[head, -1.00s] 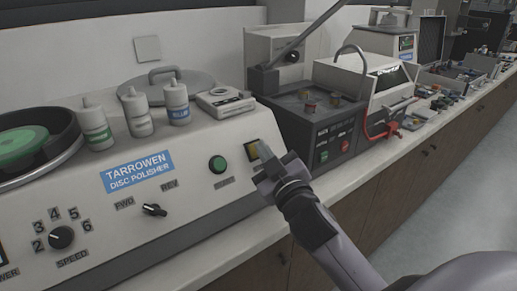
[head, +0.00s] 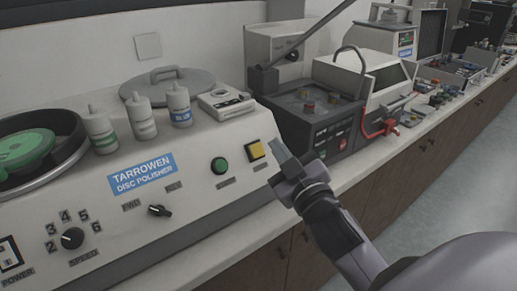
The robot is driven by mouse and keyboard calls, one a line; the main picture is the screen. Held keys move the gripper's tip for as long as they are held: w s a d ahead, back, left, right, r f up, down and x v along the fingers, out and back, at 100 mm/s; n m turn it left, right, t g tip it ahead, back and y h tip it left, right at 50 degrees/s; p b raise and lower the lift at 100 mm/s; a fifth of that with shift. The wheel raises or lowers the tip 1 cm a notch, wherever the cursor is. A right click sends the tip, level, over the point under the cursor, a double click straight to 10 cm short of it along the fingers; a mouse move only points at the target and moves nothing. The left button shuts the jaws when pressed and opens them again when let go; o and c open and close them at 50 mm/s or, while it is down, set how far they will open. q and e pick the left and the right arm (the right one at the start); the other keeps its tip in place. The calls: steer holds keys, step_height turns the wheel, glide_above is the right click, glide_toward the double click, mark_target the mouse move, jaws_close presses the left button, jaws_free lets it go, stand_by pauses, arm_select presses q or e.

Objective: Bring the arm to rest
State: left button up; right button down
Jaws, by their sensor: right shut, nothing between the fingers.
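My right gripper (head: 281,154) is in the head view, with its arm (head: 340,235) coming in from the lower right. Its fingers are together and hold nothing. It hovers just right of the yellow square button (head: 255,150) on the front of the disc polisher (head: 110,225), apart from it by a small gap. The green round button (head: 219,166) is to the left of the yellow one. My left gripper is not in the view.
Bottles (head: 141,118) and a small grey-white device (head: 226,103) stand on the polisher's top. A dark press unit (head: 316,115) with a long lever stands behind my gripper. The bench runs off to the right, cluttered with small items. The floor (head: 440,190) at right is open.

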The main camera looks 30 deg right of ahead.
stand_by(0.6)
steer(key=s+f+m+g, duration=0.1)
steer(key=s+f+g, duration=0.25)
steer(key=f, duration=0.35)
steer(key=s+f+m+g, duration=0.1)
steer(key=s+f+g, duration=0.25)
steer(key=f, duration=0.35)
steer(key=s+a+f+g+y, duration=0.25)
steer(key=s+f+g, duration=0.2)
steer(key=s, duration=0.25)
steer(key=s+a+f+g+y, duration=0.1)
steer(key=s+a+f+g, duration=0.35)
steer(key=s, duration=0.25)
steer(key=w+a+f+t+y, duration=0.1)
steer(key=w+f+t, duration=0.4)
steer(key=f, duration=0.5)
steer(key=shift+w+a+t+y, duration=0.35)
steer(key=shift+a+t, duration=0.25)
steer(key=shift+t, duration=0.5)
steer(key=shift+f, duration=0.1)
